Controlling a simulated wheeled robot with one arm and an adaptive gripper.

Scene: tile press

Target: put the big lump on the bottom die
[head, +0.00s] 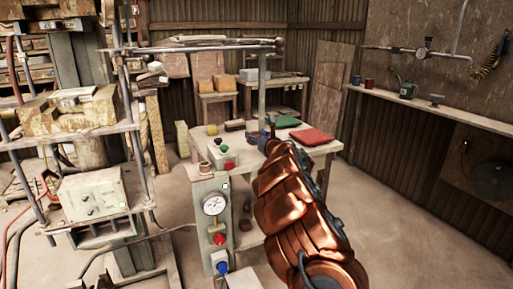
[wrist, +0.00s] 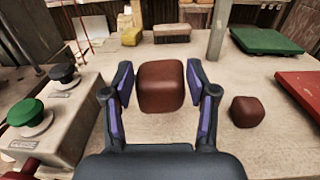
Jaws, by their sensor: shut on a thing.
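The big lump, a reddish-brown rounded block (wrist: 160,86), sits between the two fingers of my gripper (wrist: 160,92) in the wrist view. The fingers are shut on its sides, over the pale worktable (wrist: 220,145). A smaller lump (wrist: 247,111) of the same colour lies on the table to the right, apart from the gripper. In the head view my gripper (head: 264,136) is small above the table, and I cannot make out the lump there. The press (head: 70,172) stands at the left with a worn, stained block (head: 72,112) on a plate; I cannot tell whether this is the bottom die.
A control box (wrist: 60,115) with green and black buttons stands left of the gripper. A brush (wrist: 172,33), a green tray (wrist: 268,40) and a red tray (wrist: 305,90) lie on the table. A post (wrist: 218,30) rises behind. Floor (head: 390,220) at right is clear.

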